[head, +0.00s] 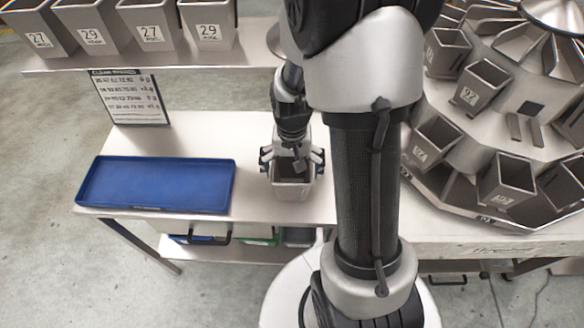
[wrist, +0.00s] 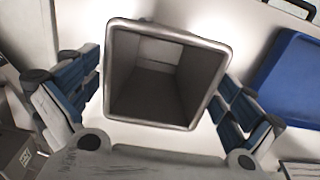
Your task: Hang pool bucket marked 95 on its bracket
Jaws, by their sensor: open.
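A grey steel bucket (head: 292,190) stands upright on the pale table, its mark not readable here. In the wrist view the bucket (wrist: 190,72) shows its square open mouth and empty inside. My gripper (head: 292,160) is open around it from above, with one blue-padded finger on each side. In the wrist view, gaps show between the fingers and the bucket's walls. The round weigher (head: 530,88) at the right carries several hung buckets. An empty pair of bracket arms (head: 524,130) shows on its tier. I cannot tell which bracket belongs to 95.
A blue tray (head: 157,184) lies left of the bucket. A printed sign (head: 131,98) stands behind it. Several buckets marked 27 and 29 (head: 208,26) line the back shelf (head: 150,65). Bins (head: 258,236) sit under the table. My arm hides part of the table and weigher's left side.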

